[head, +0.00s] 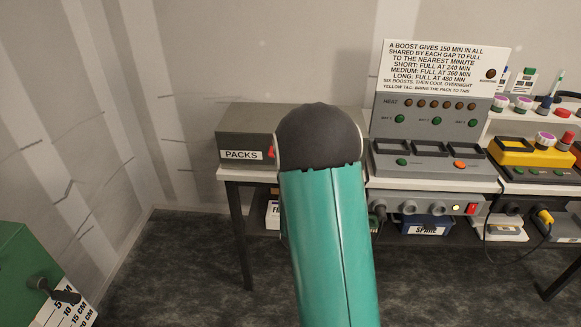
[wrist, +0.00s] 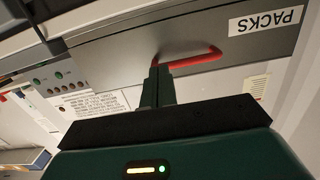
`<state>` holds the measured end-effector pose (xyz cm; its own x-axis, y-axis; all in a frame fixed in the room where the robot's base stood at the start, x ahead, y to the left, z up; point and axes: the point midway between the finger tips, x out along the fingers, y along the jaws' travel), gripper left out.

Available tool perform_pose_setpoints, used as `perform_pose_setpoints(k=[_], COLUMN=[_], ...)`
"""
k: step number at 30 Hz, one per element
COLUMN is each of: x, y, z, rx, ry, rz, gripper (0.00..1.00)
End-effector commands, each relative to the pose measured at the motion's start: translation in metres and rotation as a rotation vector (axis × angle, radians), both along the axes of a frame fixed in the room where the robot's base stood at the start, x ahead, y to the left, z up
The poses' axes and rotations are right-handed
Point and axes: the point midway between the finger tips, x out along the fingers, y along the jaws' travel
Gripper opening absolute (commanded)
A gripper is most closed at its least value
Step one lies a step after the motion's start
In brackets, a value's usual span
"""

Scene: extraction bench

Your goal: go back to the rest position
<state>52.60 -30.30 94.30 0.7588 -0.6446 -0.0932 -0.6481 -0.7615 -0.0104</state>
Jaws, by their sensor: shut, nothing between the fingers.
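My gripper (wrist: 156,72) shows in the wrist view with its fingers together and nothing between them. Its fingertips are close to the red handle (wrist: 198,60) of the grey PACKS box (wrist: 120,48); I cannot tell whether they touch it. In the head view my teal arm reaches forward to the bench and hides the gripper. The PACKS box (head: 232,124) stands at the left end of the bench, and a bit of its red handle (head: 271,153) shows beside my arm.
A grey heat panel (head: 390,124) with a printed sign (head: 440,62) stands right of my arm. A yellow device (head: 520,158) is farther right. A blue SPARE bin (head: 412,229) is below the bench. A green box (head: 22,262) is at lower left. Floor between is clear.

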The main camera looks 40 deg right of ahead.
Motion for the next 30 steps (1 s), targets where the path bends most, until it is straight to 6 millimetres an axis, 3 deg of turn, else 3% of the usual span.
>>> perform_pose_setpoints(k=[9,14,18,23,30], x=[0.0,0.009,0.016,0.009,-0.033], y=[0.005,0.03,0.07,0.123,0.198], z=[0.001,0.022,0.051,0.082,0.12], rx=[0.006,0.066,0.151,0.231,0.312], ry=[0.003,0.04,0.113,0.221,0.409], rz=[0.01,0.07,0.167,0.282,0.44], gripper=[0.0,0.0,0.0,0.0,0.0])
